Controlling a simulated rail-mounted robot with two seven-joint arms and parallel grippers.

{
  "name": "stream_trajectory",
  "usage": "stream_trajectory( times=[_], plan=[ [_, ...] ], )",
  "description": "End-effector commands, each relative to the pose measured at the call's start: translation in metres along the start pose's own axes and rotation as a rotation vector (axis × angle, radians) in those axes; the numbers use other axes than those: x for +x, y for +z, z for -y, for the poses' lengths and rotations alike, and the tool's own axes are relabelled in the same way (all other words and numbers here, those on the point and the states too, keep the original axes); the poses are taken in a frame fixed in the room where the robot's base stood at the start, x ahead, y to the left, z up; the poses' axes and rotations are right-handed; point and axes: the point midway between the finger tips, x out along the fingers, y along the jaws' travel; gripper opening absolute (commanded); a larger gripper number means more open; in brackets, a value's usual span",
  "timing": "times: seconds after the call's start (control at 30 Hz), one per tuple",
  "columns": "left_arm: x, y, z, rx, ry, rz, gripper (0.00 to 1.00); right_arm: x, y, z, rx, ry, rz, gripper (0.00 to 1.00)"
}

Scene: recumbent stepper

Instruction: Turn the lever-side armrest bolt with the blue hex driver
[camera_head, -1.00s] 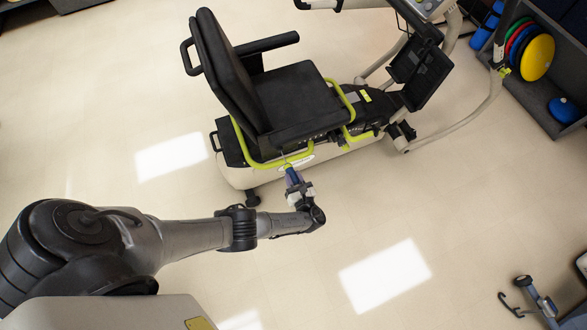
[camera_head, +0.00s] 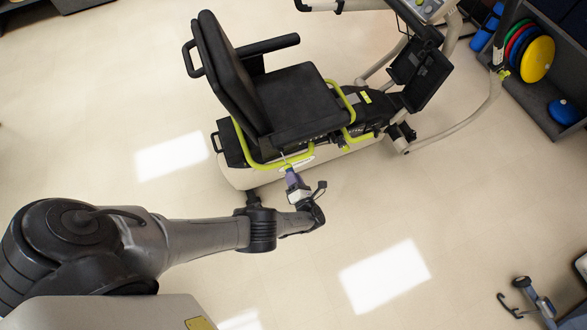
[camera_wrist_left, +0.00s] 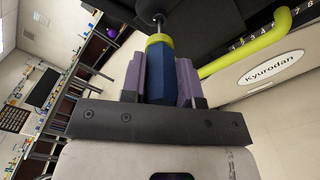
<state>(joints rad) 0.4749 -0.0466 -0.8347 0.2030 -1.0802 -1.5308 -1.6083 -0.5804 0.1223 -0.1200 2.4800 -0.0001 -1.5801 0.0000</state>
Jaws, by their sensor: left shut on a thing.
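My left gripper (camera_head: 292,177) is shut on the blue hex driver, at the near side of the stepper's seat (camera_head: 300,100). In the left wrist view, the blue handle of the driver (camera_wrist_left: 160,82) with its yellow collar sits between the purple finger pads of my left gripper (camera_wrist_left: 161,72). Its thin shaft runs up to a dark round end at the top edge, among dark parts of the stepper. I cannot tell the bolt apart there or whether the tip is seated in it. My right gripper is not in view.
The yellow-green tube (camera_head: 265,163) of the stepper runs close beside the driver; it also shows in the left wrist view (camera_wrist_left: 245,45). A rack with coloured discs (camera_head: 537,57) stands at the far right.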

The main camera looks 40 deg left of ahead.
Motion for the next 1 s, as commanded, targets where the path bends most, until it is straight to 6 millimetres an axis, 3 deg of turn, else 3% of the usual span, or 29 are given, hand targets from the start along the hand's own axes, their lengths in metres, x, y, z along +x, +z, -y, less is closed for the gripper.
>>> stream_trajectory(
  times=[0.3,0.57,1.0],
  plan=[
    [0.001,0.000,0.001,0.590,-0.002,0.001,0.00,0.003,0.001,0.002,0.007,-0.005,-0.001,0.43],
    [-0.004,0.000,0.001,0.588,-0.003,0.001,0.00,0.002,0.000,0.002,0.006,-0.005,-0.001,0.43],
    [-0.043,0.000,0.001,0.585,-0.003,0.001,0.00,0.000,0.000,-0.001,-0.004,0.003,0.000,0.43]
  ],
)
